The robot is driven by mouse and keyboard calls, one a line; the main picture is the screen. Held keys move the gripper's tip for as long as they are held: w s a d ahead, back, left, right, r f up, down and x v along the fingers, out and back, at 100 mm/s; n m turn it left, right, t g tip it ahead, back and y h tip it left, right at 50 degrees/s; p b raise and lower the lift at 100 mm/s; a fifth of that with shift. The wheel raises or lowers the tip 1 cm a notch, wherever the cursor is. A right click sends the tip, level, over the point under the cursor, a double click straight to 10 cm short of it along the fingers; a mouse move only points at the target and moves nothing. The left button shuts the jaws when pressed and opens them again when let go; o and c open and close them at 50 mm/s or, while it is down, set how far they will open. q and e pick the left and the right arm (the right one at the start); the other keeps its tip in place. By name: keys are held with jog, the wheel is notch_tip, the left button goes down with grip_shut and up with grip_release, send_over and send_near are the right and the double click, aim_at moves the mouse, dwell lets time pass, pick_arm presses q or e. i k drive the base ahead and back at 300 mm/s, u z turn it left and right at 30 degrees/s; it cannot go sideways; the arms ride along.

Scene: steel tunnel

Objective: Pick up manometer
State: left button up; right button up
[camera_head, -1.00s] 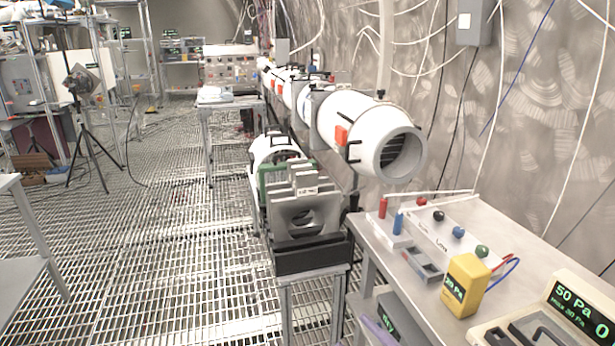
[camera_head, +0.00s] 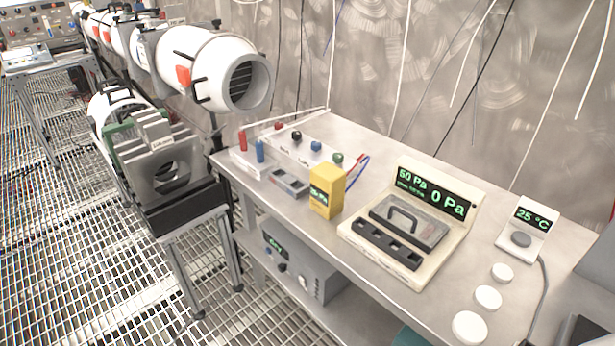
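A small yellow box (camera_head: 326,192) with a dark display and green Pa digits stands upright on the metal table (camera_head: 285,215); it looks like the manometer. It stands between a small grey tray-like block (camera_head: 289,183) and a cream console (camera_head: 408,232). Neither of my grippers is in view.
A white panel (camera_head: 305,150) with coloured knobs and red and blue leads lies behind the box. A 25 °C display (camera_head: 527,228) and white discs (camera_head: 488,297) are at the right. A grey unit (camera_head: 300,265) sits on the lower shelf. White tubes (camera_head: 205,65) run at the upper left.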

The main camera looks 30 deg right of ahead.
aim_at(328, 181)
jog(key=u, duration=1.2)
jog(key=i, duration=2.7)
jog(key=z, duration=4.1)
jog(key=i, duration=1)
jog(key=z, duration=0.05)
